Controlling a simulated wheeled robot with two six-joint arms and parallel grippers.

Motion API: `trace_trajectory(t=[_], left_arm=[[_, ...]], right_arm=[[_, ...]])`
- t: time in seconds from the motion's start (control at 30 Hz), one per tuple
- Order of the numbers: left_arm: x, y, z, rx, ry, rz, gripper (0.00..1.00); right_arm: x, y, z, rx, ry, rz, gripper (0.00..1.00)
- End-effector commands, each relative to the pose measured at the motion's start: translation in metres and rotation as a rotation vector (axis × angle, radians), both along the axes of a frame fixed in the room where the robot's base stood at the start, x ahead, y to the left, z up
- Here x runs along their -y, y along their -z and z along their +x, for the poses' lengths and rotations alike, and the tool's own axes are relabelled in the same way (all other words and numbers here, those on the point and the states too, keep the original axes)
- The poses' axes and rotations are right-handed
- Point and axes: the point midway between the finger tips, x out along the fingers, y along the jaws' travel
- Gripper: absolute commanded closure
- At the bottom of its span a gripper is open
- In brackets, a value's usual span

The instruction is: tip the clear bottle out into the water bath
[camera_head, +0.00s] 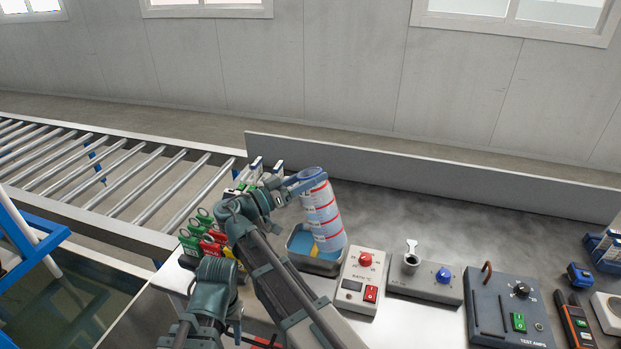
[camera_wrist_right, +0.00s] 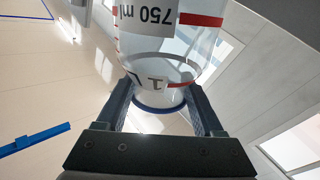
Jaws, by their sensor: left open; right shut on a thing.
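The clear bottle (camera_head: 323,215), with red bands and a blue ring, leans slightly above the water bath (camera_head: 298,259), its blue-ringed end up and to the left. My right gripper (camera_head: 303,184) is shut on it at that end; the wrist view shows both fingers (camera_wrist_right: 168,118) around the bottle (camera_wrist_right: 175,48) beside the blue ring. The bottle's lower end overlaps the bath, so I cannot tell whether they touch. The bath holds blue water, with something yellow in it. My left gripper (camera_head: 214,283) is low at the left, away from the bottle; its fingertips are hard to make out.
A bath control box (camera_head: 362,282) stands just right of the bath. Further right are a small panel (camera_head: 425,283) with a blue knob and a test amps box (camera_head: 506,308). The bench behind is clear (camera_head: 430,215).

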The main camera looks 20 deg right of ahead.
Motion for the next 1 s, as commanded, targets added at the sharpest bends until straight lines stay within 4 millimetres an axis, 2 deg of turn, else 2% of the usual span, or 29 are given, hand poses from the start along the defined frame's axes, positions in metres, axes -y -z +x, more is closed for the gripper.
trace_trajectory(t=[1.0], left_arm=[[0.000, 0.019, 0.000, 0.000, 0.000, 0.000, 0.50]], right_arm=[[0.000, 0.008, 0.000, -0.111, 0.001, -0.086, 1.00]])
